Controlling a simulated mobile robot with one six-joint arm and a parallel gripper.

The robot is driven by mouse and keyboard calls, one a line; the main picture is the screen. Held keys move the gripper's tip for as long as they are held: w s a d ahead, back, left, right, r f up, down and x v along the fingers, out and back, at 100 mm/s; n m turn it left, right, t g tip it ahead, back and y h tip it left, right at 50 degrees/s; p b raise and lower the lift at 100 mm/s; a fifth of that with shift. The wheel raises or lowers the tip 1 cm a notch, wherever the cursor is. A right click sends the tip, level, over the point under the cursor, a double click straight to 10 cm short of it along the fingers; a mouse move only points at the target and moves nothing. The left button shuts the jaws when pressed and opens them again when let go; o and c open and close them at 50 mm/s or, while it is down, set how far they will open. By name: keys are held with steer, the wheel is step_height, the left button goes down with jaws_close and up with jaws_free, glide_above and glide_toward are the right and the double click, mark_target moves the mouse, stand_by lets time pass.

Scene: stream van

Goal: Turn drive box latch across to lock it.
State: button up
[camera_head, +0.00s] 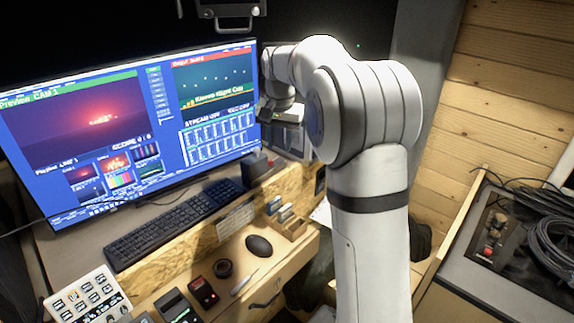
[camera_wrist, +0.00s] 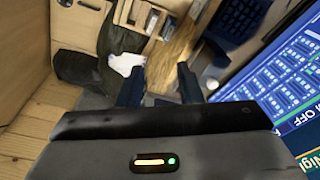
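I cannot make out the drive box latch for certain in either view. A grey box (camera_head: 291,139) stands right of the monitor, partly hidden behind my arm, and no latch on it is clear. My gripper (camera_wrist: 160,72) shows in the wrist view with its two dark fingers apart and nothing held between them. The wooden desk shows beyond the gap. In the head view my arm reaches up and bends left towards the monitor's right edge, and the fingers are not clear there.
A large monitor (camera_head: 128,128) stands at the left, with a keyboard (camera_head: 175,222) before it. A mouse (camera_head: 259,245), a small wooden holder (camera_head: 287,226) and several small devices lie on the lower desk. A black case (camera_head: 470,255) with coiled cable (camera_head: 553,250) stands at the right.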

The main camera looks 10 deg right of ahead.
steer(key=s+f+n+b, duration=0.1)
steer(key=s, duration=0.7)
steer(key=shift+b, duration=0.4)
steer(key=w+n+p, duration=0.5)
steer(key=w+n, duration=0.5)
steer(key=w, duration=0.6)
steer(key=w+f+n+p, duration=0.1)
steer(key=w+f+n, duration=0.2)
steer(key=n, duration=0.1)
steer(key=w+f+n+p, duration=0.2)
steer(key=w+f+n, duration=0.1)
steer(key=w+n, duration=0.1)
steer(key=w+d+f+n+g+p, duration=0.1)
steer(key=w+f+n+p, duration=0.1)
steer(key=n, duration=0.3)
steer(key=shift+w+f, duration=0.8)
steer(key=shift+w, duration=0.1)
step_height(320, 180, down, 7)
steer(key=shift+f+p, duration=0.2)
steer(key=shift+p, duration=0.4)
